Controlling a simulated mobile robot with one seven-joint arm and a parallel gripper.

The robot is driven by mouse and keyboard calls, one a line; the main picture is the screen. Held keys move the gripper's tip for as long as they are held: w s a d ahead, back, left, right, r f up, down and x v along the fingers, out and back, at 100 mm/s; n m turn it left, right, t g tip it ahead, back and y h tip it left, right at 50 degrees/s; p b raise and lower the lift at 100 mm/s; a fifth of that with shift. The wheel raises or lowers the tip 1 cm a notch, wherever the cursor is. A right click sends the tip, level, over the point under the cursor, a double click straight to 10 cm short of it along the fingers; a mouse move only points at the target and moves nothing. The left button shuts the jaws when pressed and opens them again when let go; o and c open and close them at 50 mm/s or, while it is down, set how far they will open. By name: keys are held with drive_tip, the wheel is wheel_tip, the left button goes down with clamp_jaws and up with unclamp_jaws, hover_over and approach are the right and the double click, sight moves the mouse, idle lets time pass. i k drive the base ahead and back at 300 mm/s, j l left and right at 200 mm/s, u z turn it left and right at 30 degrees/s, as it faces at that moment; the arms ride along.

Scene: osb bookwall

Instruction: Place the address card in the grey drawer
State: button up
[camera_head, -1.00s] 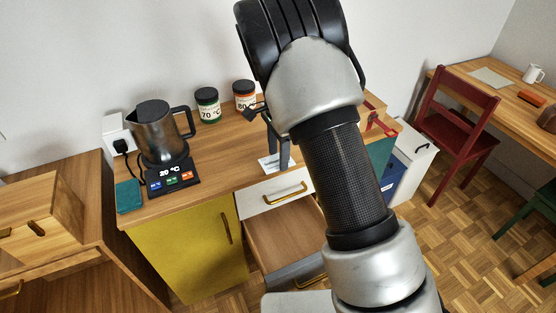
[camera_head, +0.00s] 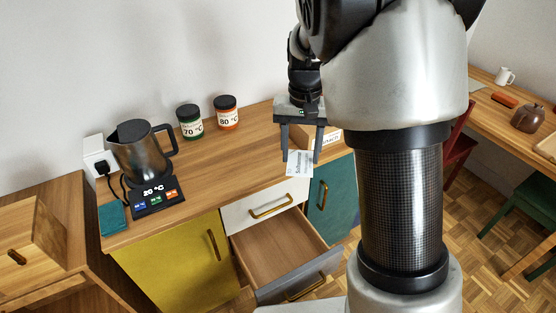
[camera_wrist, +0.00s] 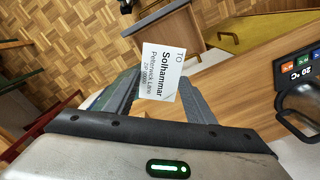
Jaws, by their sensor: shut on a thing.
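The address card (camera_head: 299,163) is white with dark print. My gripper (camera_head: 301,156) is shut on it and holds it over the counter's front edge, above the white drawer front. In the wrist view the card (camera_wrist: 160,72) lies between the fingertips of my gripper (camera_wrist: 158,88), and its text reads "TO Solhammar". The grey drawer (camera_head: 300,277) is pulled open below the white drawer (camera_head: 262,206). Its wooden inside looks empty where it shows. The open drawer also shows in the wrist view (camera_wrist: 165,33), beyond the card.
The counter (camera_head: 225,165) carries a kettle (camera_head: 142,155) on its base and two tea jars (camera_head: 190,122) (camera_head: 227,113). A box (camera_head: 329,138) stands behind my gripper. A teal cabinet door (camera_head: 330,195) is right of the drawers. Parquet floor lies beyond.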

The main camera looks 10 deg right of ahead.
sight(285, 263)
drive_tip(key=k+l+u, duration=0.2)
drive_tip(key=l, duration=0.25)
drive_tip(key=l+u, duration=0.2)
drive_tip(key=l, duration=0.25)
drive_tip(key=k+l+u, duration=0.2)
drive_tip(key=l, duration=0.2)
drive_tip(key=l+u, duration=0.4)
drive_tip(key=l, duration=0.55)
drive_tip(key=i+l+u, duration=0.4)
drive_tip(key=l, duration=0.3)
drive_tip(key=i, duration=0.35)
